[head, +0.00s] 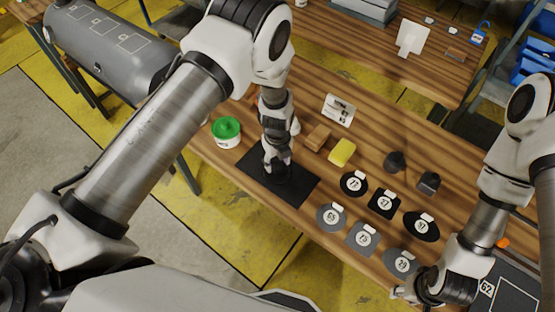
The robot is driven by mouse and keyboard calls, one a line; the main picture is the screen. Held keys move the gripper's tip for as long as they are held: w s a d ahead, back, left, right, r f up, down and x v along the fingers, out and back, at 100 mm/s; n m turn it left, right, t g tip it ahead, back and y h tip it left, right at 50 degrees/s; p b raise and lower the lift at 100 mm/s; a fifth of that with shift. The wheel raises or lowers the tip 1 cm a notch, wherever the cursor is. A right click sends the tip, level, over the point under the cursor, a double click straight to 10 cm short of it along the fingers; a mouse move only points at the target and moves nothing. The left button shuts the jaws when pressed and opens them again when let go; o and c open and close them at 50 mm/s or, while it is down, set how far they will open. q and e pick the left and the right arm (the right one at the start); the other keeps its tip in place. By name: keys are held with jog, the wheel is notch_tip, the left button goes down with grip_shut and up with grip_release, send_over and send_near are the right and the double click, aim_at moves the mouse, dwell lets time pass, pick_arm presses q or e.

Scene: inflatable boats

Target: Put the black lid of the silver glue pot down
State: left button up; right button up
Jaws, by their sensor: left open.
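My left gripper (277,165) points down over a black mat (300,188) near the table's front edge. It is open. A dark round shape shows just under its fingertips, black on black; I cannot tell for certain that it is the black lid, or whether the fingers touch it. I cannot make out a silver glue pot; my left arm covers part of the table. A white tub with a green lid (227,130) stands left of the mat. My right gripper (403,292) is low at the front right, seen small, beside the patches; its fingers are unclear.
Several numbered dark patches (331,217) lie right of the mat. Behind them are a yellow sponge (342,152), a wooden block (317,137), a white card (339,110) and two dark objects (395,161). A grey inflatable tube (120,45) is at the back left.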

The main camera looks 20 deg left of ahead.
aim_at(277, 167)
pick_arm(q)
notch_tip(277, 167, up, 5)
jog(key=p, duration=0.4)
jog(key=shift+r, duration=0.1)
jog(key=s+a+n, duration=0.5)
jog(key=s+n, duration=0.8)
jog(key=s+a+n, duration=0.5)
jog(key=s+n, duration=0.9)
jog(key=shift+r+n, duration=0.15)
jog(key=shift+n, duration=0.15)
pick_arm(e)
notch_tip(277, 167, up, 5)
jog(key=shift+r, duration=0.2)
